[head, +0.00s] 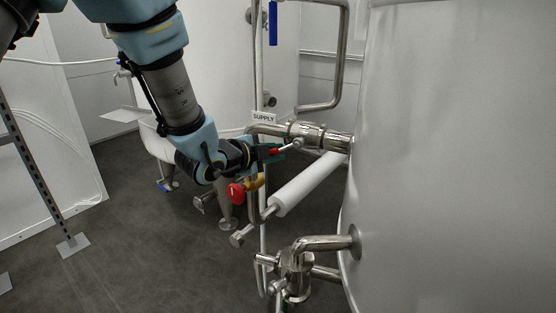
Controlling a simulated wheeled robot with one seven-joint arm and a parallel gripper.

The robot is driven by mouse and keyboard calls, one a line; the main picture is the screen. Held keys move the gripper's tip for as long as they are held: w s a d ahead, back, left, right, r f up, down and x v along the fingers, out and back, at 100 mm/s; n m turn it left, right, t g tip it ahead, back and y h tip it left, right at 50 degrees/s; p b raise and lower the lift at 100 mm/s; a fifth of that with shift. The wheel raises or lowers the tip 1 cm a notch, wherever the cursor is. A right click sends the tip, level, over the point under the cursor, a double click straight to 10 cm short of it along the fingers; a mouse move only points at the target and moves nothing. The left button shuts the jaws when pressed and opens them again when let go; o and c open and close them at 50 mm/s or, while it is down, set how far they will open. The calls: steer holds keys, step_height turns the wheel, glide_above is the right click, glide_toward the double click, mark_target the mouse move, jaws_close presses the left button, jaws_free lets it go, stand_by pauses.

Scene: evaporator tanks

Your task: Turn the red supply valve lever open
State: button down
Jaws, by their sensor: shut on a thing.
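The red supply valve lever (282,150) shows in the head view as a short red grip on a steel stem. The stem runs up and right to the steel valve (305,133) on the pipe joining the large tank. A white SUPPLY label (263,118) is just left of and above the valve. My gripper (272,153) comes in from the left and is shut on the lever's red end. The fingers hide part of the grip.
A red round knob on a yellow body (236,192) is just below my gripper. A white sleeved pipe (308,183) slopes below the valve. The large tank (455,150) fills the right side. Steel pipes (299,262) stand below. The grey floor at left is mostly clear.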

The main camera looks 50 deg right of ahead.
steer(key=shift+w+r, duration=0.1)
steer(key=shift+r, duration=0.15)
stand_by(0.3)
steer(key=c, duration=0.8)
jaws_free()
steer(key=shift+f, duration=0.1)
